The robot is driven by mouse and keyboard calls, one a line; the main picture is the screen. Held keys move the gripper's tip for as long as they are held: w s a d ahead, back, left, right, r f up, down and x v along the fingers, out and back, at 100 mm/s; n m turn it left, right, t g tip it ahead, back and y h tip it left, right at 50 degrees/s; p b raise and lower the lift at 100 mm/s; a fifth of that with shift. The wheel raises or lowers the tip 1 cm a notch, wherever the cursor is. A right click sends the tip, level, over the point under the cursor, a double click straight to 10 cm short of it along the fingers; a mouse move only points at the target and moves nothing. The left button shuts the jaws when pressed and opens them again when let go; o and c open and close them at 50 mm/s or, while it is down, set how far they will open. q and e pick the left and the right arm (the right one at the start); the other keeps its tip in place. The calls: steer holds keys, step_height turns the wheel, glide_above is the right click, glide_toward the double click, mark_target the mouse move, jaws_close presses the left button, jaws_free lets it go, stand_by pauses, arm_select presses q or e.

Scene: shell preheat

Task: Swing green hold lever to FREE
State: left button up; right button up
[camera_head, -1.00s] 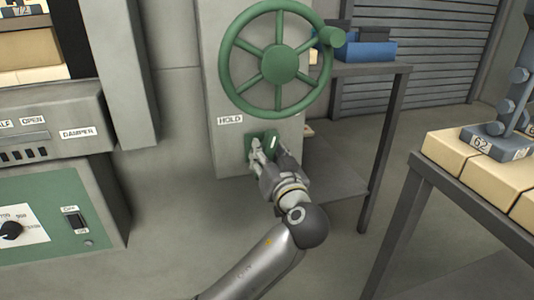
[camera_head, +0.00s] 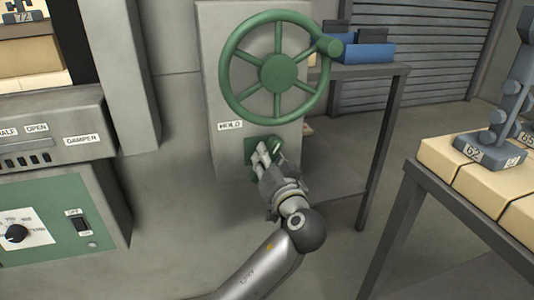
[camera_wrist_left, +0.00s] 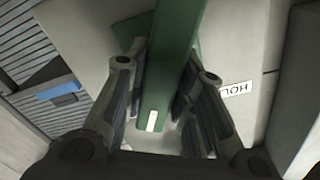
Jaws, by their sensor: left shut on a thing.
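The green hold lever (camera_wrist_left: 170,65) runs between the two fingers of my left gripper in the left wrist view, with a small white mark near its end. In the head view the lever's green base plate (camera_head: 250,147) shows on the grey pillar, below the HOLD label (camera_head: 230,125) and the green handwheel. My left gripper (camera_head: 264,155) is shut on the lever and hides most of it there. The HOLD label also shows in the left wrist view (camera_wrist_left: 237,88). No FREE label can be read. My right gripper is not in view.
The green handwheel (camera_head: 278,73) with its side knob stands just above my gripper. A grey table (camera_head: 470,200) with pale blocks is on the right. A control panel (camera_head: 55,215) is on the left. A blue bin (camera_head: 365,53) sits on the rear bench.

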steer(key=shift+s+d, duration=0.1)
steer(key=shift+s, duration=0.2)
arm_select(q)
steer(key=o, duration=1)
